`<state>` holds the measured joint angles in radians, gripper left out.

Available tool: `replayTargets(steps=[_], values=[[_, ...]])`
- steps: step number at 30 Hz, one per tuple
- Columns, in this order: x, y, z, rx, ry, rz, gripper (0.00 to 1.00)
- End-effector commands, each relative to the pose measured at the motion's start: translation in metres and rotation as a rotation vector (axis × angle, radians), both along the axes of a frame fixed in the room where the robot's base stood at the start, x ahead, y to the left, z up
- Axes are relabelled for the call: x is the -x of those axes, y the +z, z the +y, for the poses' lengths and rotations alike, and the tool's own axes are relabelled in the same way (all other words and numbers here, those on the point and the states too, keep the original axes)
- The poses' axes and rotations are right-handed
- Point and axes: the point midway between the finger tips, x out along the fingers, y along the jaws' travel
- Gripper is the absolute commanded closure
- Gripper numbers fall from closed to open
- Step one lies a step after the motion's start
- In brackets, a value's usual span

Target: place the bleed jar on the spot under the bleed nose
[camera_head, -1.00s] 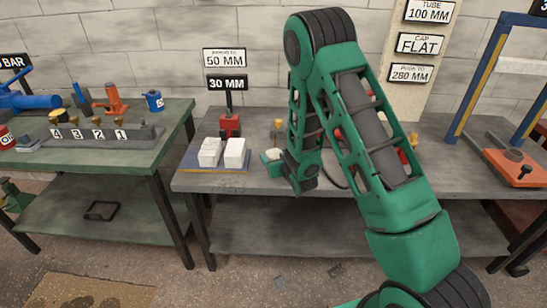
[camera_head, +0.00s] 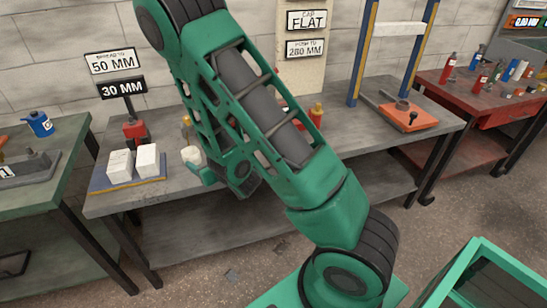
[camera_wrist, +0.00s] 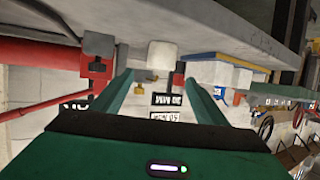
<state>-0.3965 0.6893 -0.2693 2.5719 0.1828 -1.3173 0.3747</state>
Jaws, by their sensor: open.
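A small whitish jar-like thing (camera_head: 191,155), which I take for the bleed jar, is on the grey bench beside my gripper (camera_head: 204,174). In the wrist view a pale blocky shape (camera_wrist: 162,55), probably the same jar, shows between and beyond the two green fingers. My gripper (camera_wrist: 158,82) is open, its fingers apart. I cannot tell whether they touch the jar. A brass-coloured fitting (camera_head: 187,121) stands behind the jar; I cannot tell whether it is the bleed nose. The spot cannot be made out, and my arm hides part of the bench.
Two white blocks (camera_head: 147,158) sit on a blue tray (camera_head: 100,185) to the left, before a red device (camera_head: 134,131) with a 30 MM sign (camera_head: 122,88). A blue-and-yellow frame (camera_head: 358,65) and orange plate (camera_head: 408,117) stand right. A green open-topped frame (camera_head: 448,262) is at front right.

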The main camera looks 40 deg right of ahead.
Motion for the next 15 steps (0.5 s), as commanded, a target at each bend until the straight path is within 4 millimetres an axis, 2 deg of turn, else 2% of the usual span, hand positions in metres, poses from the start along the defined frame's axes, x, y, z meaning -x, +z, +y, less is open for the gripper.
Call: replayTargets(steps=[5,10,15], values=[[-0.001,0.008,-0.019,0.009,-0.05,0.037,0.33],[0.009,0.025,-0.07,0.032,-0.179,0.165,0.33],[0.041,0.044,-0.122,0.034,-0.31,0.331,0.33]])
